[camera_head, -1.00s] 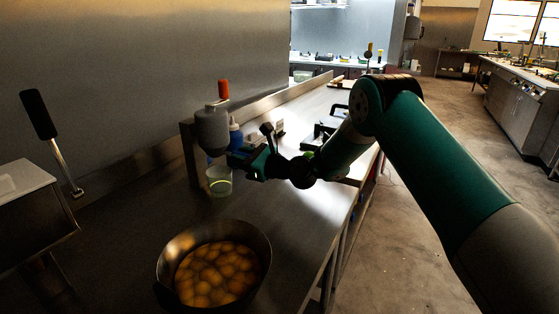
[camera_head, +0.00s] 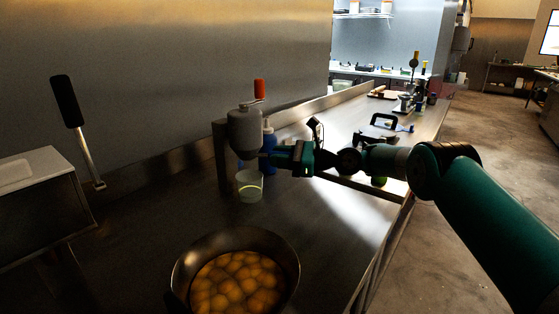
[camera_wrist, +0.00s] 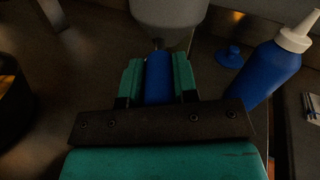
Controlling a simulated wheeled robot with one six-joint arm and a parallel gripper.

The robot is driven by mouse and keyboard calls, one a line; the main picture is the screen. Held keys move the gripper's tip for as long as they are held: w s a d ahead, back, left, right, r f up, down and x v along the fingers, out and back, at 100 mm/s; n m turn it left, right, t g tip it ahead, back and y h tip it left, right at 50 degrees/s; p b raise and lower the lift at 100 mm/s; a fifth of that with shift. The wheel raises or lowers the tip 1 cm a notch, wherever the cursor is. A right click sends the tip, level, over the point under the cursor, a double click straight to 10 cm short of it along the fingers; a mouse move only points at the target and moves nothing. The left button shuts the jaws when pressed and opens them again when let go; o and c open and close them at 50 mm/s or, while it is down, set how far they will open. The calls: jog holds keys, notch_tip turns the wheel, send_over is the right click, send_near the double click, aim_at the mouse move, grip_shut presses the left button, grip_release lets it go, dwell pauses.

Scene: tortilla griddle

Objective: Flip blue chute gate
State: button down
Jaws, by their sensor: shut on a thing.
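The blue chute gate (camera_wrist: 159,78) shows in the wrist view as a blue bar between my two green fingers, just below the grey hopper (camera_wrist: 168,10). My gripper (camera_wrist: 158,82) is shut on it, one finger on each side. In the head view my gripper (camera_head: 272,158) reaches in from the right, level, at the lower right of the grey hopper (camera_head: 245,131). The gate itself is hidden there by my fingers. The hopper has an orange-handled crank (camera_head: 260,89) on top.
A clear cup (camera_head: 249,187) stands under the hopper. A blue bottle with a white nozzle (camera_wrist: 273,66) stands close to the right of my gripper in the wrist view. A pan of round yellow-brown pieces (camera_head: 238,234) sits in front. A lever (camera_head: 78,130) rises at left.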

jog(key=shift+f, duration=0.1)
dwell(0.4)
jog(key=c, duration=0.9)
grip_release()
jog(key=shift+d, duration=0.15)
